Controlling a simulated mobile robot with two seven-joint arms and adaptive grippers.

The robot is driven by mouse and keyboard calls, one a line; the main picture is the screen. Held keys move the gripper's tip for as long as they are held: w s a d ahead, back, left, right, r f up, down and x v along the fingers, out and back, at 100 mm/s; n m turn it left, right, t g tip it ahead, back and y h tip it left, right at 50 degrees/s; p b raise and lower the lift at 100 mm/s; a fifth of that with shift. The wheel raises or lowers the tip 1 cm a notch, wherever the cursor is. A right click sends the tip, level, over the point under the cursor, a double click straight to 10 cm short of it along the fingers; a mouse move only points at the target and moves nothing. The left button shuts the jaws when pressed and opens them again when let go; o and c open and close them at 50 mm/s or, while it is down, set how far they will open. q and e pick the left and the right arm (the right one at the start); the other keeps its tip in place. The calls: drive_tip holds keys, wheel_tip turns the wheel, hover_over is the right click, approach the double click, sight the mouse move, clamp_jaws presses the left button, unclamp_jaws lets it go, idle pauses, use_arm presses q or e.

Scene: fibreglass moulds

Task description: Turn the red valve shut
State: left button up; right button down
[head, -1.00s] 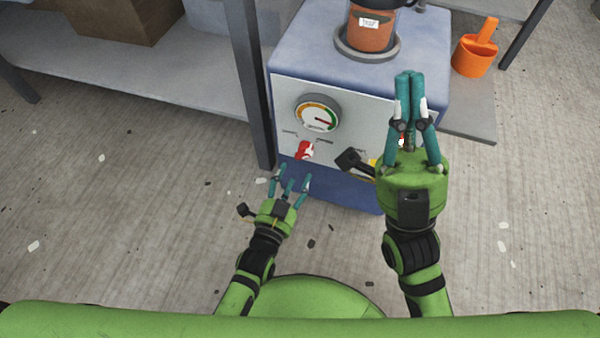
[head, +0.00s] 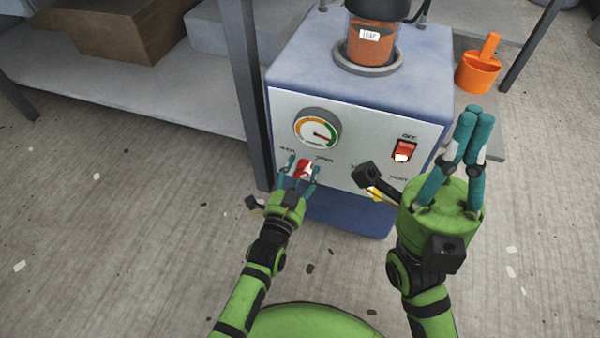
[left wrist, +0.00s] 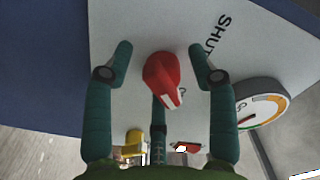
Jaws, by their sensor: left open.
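The red valve (head: 303,167) is on the white front panel of the blue machine, below the gauge. In the left wrist view, the valve (left wrist: 161,78) lies between the two outer fingers, with its white-marked end at lower right. My left gripper (left wrist: 161,54) is open around the valve, with visible gaps on both sides; its third finger is partly hidden below it. In the head view, the left gripper (head: 304,166) is at the panel. The lettering "SHUT" (left wrist: 217,38) is at the valve's upper right. My right gripper (head: 477,117) is shut and empty, right of the panel.
The round gauge (head: 318,129) is just above the valve. A red switch (head: 404,151) and a yellow part (head: 377,193) are further right on the panel. A grey shelf post (head: 245,95) stands close left. An orange scoop (head: 478,70) is behind right.

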use_arm(q)
drive_tip(key=c, duration=1.1)
drive_tip(key=shift+a, duration=0.1)
